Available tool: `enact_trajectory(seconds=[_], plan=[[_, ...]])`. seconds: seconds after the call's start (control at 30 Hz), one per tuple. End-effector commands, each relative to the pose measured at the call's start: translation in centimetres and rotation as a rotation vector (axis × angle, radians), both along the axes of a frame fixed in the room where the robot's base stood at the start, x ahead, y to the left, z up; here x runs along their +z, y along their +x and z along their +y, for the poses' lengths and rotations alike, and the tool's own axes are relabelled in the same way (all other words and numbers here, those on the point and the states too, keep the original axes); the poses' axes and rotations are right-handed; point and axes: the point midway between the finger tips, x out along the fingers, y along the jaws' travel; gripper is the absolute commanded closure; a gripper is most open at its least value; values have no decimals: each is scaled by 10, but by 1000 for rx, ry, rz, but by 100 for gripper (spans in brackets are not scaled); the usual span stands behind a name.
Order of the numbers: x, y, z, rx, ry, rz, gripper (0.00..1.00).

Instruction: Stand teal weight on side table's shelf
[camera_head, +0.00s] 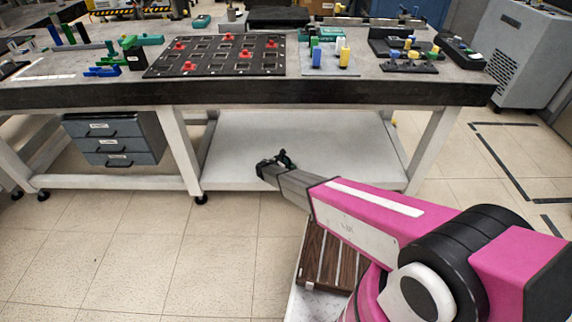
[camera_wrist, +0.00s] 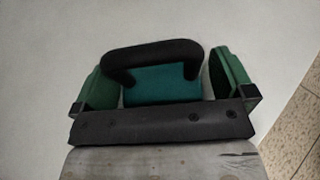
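The teal weight (camera_wrist: 160,88) has a black arched handle (camera_wrist: 150,52) and sits between my gripper's two green-padded fingers in the wrist view. A thin gap shows between the weight and the right finger, and the handle overlaps the left finger in view. My gripper (camera_wrist: 165,88) looks open around the weight. In the head view my gripper (camera_head: 276,164) is over the front part of the white lower shelf (camera_head: 310,135) of the table. The weight is small and dark there. Whether its underside touches the shelf is hidden.
The tabletop (camera_head: 270,93) above the shelf carries a black grid board (camera_head: 216,56) and several coloured blocks. A grey drawer unit (camera_head: 114,138) stands below at left. White table legs (camera_head: 180,150) flank the shelf, which is otherwise bare.

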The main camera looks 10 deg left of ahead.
Motion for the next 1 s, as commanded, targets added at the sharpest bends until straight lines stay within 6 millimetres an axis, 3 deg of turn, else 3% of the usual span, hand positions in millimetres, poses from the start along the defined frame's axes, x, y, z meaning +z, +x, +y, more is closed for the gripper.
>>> enact_trajectory(seconds=[0.23, 0.7, 1.0], plan=[[10, -12, 7, 2, 0, 0, 0], [42, -81, 48, 1, 0, 0, 0], [49, -95, 58, 0, 0, 0, 0]])
